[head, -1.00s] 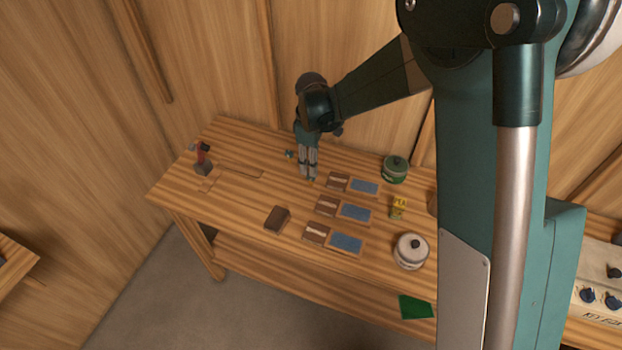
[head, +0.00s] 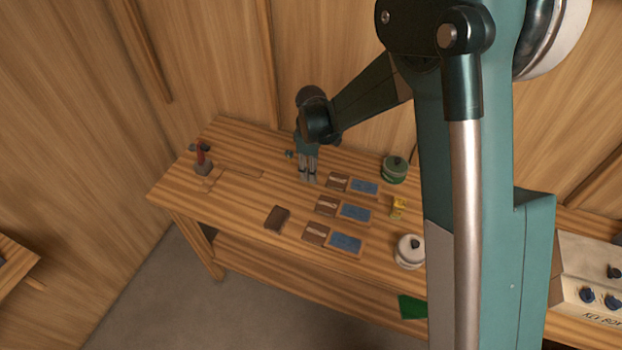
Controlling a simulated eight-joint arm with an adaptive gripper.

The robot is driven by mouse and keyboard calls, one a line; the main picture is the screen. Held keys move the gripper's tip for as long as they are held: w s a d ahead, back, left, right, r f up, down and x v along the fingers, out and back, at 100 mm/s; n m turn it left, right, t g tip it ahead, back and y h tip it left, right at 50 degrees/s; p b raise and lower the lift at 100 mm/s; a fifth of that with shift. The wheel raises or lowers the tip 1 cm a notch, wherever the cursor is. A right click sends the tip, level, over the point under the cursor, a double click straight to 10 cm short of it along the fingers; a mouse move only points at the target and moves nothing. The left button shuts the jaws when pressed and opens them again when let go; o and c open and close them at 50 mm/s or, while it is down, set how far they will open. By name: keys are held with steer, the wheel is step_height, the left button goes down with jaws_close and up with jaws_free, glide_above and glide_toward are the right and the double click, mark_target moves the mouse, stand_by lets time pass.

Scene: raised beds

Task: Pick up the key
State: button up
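I cannot make out a key for certain in the head view. My gripper (head: 308,178) points down over the back middle of the wooden table (head: 240,207). Its two pale fingers are close together, and the picture is too small to show whether they are apart or hold anything. A small teal item (head: 289,154) lies just left of the gripper, too small to identify. The arm and gripper hide part of the table behind them.
Several brown blocks and blue plates (head: 355,212) lie right of the gripper. A green lidded pot (head: 395,170), a yellow box (head: 398,207) and a white lidded pot (head: 409,251) stand further right. A red-handled tool (head: 202,160) stands left. A lettered box (head: 590,275) is far right.

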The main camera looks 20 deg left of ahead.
steer(key=shift+f, duration=1.55)
jaws_close()
